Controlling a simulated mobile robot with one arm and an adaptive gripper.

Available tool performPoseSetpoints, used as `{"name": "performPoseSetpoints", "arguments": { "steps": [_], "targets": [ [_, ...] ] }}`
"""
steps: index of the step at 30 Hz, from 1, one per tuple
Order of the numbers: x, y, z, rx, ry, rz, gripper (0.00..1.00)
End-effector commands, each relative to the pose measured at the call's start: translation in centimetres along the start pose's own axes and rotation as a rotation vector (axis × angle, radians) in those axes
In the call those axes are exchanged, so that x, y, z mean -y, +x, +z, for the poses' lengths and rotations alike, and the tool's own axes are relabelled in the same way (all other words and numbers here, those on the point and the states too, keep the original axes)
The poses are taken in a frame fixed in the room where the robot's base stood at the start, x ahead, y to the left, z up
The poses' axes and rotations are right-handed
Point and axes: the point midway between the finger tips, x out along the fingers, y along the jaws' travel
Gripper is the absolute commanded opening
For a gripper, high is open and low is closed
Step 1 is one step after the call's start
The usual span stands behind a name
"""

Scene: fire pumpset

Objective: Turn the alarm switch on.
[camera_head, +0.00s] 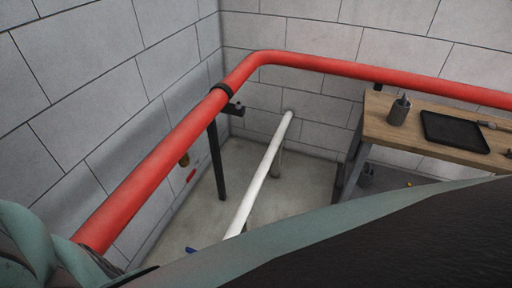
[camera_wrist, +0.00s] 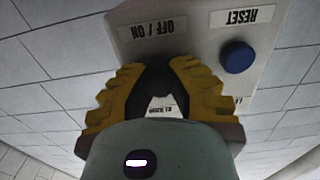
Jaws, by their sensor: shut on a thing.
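A pale control panel (camera_wrist: 196,28) shows upside down in the wrist view, with an "OFF / ON" label and a "RESET" label. My gripper (camera_wrist: 157,72), with yellow ridged fingers, is at the panel just below the "OFF / ON" label in the picture. Its fingers are shut on a dark piece between them, the alarm switch (camera_wrist: 156,80). The fingers hide most of the switch, so I cannot tell which way it is turned. Neither the gripper nor the panel shows in the head view.
A blue round button (camera_wrist: 237,57) sits beside the right finger. In the head view, a red pipe (camera_head: 170,148) runs along the walls and a white pipe (camera_head: 262,172) slopes near the floor. A wooden table (camera_head: 390,132) holding a black tray (camera_head: 454,132) stands right.

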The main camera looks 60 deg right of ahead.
Motion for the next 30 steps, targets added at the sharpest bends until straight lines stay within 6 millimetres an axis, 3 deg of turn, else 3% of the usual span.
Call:
{"name": "performPoseSetpoints", "arguments": {
  "steps": [14,30],
  "targets": [
    [0.04,-0.05,0.25,0.002,-0.078,-0.002,0.00],
    [0.17,-0.07,0.23,0.002,-0.537,-0.002,0.00]
  ]
}}
